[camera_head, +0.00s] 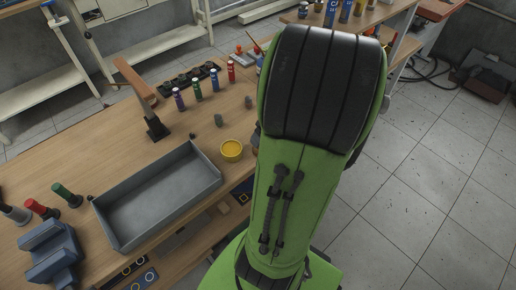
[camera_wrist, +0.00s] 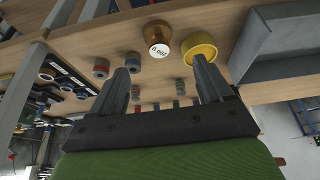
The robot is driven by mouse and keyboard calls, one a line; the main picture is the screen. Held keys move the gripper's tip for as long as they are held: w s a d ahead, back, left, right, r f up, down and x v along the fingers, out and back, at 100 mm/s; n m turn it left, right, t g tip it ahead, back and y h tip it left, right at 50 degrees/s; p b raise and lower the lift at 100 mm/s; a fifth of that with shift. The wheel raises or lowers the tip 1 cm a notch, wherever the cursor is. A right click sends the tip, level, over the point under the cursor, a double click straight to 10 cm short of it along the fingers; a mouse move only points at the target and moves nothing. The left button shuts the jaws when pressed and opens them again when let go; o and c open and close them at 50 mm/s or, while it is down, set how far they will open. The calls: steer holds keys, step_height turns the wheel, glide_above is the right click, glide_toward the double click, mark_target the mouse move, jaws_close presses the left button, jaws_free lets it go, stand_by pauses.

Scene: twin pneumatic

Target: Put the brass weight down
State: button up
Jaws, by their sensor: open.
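The brass weight (camera_wrist: 157,36) is a short round piece with a white top face marked 200 g. In the wrist view it is on the wooden bench top (camera_wrist: 225,18), beside the yellow round dish (camera_wrist: 201,47). My gripper (camera_wrist: 161,65) is open and empty. Its two fingers are spread, and the weight appears beyond the fingertips, between them in the picture, with no visible contact. In the head view my green arm hides the gripper and most of the area to the right of the yellow dish (camera_head: 231,150); I cannot clearly make out the weight there.
A grey open tray (camera_head: 165,190) sits near the front edge, left of the dish. Several coloured cylinders (camera_head: 198,90) stand behind it, near a black rack (camera_head: 188,79). A wooden-armed stand (camera_head: 137,83) rises behind the tray. A grey-blue vise (camera_head: 50,250) is at lower left.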

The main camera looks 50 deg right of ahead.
steer(key=b+x, duration=0.3)
steer(key=x, duration=0.6)
steer(key=shift+d+f, duration=0.1)
steer(key=shift+f, duration=0.05)
steer(key=shift+r, duration=0.2)
steer(key=c, duration=1.4)
